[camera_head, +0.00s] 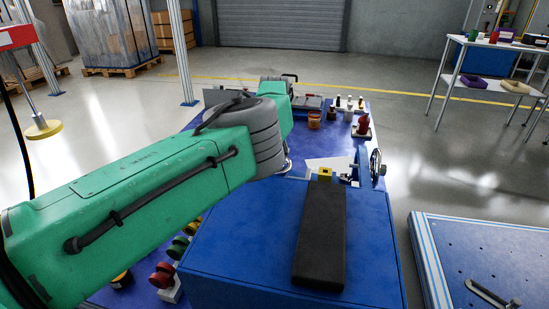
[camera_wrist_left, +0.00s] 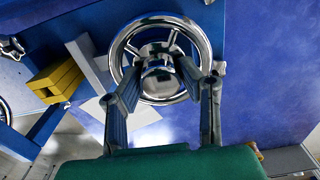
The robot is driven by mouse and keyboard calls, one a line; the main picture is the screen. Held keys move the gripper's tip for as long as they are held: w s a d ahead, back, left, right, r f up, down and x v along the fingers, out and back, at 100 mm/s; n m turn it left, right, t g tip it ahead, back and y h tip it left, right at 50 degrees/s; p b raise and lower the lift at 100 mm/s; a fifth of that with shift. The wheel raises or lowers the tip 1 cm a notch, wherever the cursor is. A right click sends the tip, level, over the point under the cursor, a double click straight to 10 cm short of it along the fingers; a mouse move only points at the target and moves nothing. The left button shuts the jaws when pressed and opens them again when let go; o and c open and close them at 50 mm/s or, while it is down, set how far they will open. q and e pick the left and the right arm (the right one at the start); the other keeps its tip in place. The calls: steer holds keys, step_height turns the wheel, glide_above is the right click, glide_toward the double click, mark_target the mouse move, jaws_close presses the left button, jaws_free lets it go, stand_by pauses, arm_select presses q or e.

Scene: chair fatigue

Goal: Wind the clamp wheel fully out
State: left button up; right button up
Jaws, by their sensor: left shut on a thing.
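A chrome spoked handwheel (camera_wrist_left: 204,52) fills the upper middle of the left wrist view. My left gripper (camera_wrist_left: 160,70) has its two fingers inside the rim, one on each side of the round hub, shut on the wheel. In the head view my green left arm reaches over the blue bench and hides the gripper. A small chrome curve (camera_head: 288,164) beside the arm looks like part of this wheel's rim. A second handwheel (camera_head: 377,164) stands upright at the bench's right side. My right gripper is not in view.
A yellow block (camera_head: 325,174) and a dark slab (camera_head: 321,237) are on the blue bench (camera_head: 372,250). Several coloured knobs line its left side. Bottles and a red-based item (camera_head: 362,127) stand at the back. A blue-topped table (camera_head: 480,245) is at right.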

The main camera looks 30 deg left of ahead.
arm_select(q)
steer(key=shift+w+d+r, duration=0.1)
steer(key=shift+w, duration=0.05)
stand_by(0.3)
steer(key=o, duration=1)
steer(key=shift+o, duration=0.7)
step_height(320, 180, up, 12)
steer(key=shift+w+f, duration=0.1)
steer(key=shift+f, duration=0.1)
